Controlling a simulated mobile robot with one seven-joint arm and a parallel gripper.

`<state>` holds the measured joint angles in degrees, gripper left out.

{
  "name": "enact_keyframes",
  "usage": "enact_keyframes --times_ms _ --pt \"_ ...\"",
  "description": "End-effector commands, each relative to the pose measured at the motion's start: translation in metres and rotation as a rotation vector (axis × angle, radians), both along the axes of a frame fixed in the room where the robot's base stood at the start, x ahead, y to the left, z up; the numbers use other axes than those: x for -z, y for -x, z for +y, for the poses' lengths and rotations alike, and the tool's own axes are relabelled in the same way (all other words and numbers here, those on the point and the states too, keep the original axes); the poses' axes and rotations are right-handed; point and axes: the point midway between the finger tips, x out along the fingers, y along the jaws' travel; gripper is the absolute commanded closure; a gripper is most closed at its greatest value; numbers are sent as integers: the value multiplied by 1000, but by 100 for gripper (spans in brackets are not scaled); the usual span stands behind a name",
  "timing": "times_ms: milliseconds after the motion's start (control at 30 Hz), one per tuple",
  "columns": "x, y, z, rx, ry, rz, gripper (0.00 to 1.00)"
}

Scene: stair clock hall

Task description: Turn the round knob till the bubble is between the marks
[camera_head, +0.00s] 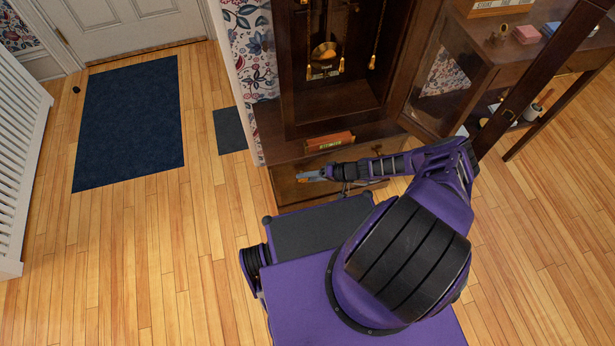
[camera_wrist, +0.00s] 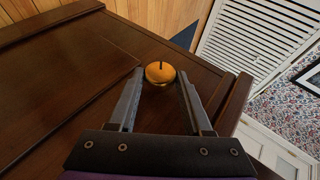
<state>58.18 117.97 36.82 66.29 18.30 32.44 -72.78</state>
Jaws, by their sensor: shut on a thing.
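The round knob (camera_wrist: 160,75) is brass-coloured with a dark line on its face. It sits on the dark wooden panel of the clock case. In the wrist view my gripper (camera_wrist: 159,85) has a grey finger on either side of it, shut on it. In the head view my gripper (camera_head: 318,175) is at the lower front of the tall clock case (camera_head: 290,75), and the knob is too small to make out clearly there. I see no bubble or marks that I can read in either view.
A reddish-brown bar with a pale label (camera_head: 330,141) lies on the case ledge above my gripper. The clock's glass door (camera_head: 440,85) stands open at right, with a pendulum (camera_head: 324,52) inside. A blue mat (camera_head: 130,125) lies on open floor at left.

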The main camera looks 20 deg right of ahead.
Motion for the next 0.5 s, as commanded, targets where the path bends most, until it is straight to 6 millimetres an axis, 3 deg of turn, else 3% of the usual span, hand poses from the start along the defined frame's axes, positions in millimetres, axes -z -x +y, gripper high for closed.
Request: enact_keyframes --times_ms 500 --pt "4 1 1 -4 -136 4 100"
